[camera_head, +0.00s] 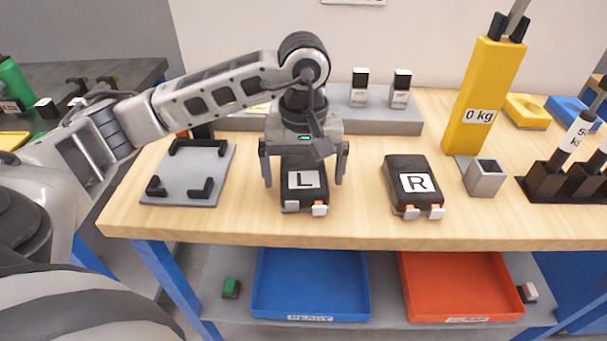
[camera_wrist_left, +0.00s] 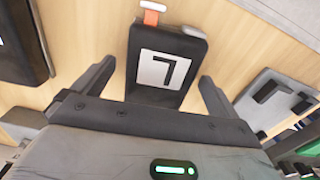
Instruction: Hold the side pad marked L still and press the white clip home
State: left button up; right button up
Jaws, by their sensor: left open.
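The black side pad marked L (camera_head: 301,190) lies on the wooden table. My left gripper (camera_head: 303,184) is open above it, with one finger on each side and gaps visible in the left wrist view. The pad (camera_wrist_left: 165,70) shows there between the fingers. The left clip (camera_head: 291,206) sits close to the edge with no orange showing. The right clip (camera_head: 319,209) sticks out and shows orange; in the wrist view this clip (camera_wrist_left: 152,11) also stands out from the edge. My right gripper is not in view.
The pad marked R (camera_head: 414,184) lies to the right, its clips showing orange. A grey plate with black corners (camera_head: 185,180) is on the left. A yellow 0 kg column (camera_head: 484,95) and grey square cup (camera_head: 484,178) stand right. Blue (camera_head: 310,285) and red (camera_head: 458,285) trays sit below.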

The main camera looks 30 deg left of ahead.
pick_arm(q)
jog(key=shift+f, duration=0.6)
jog(key=c, duration=1.3)
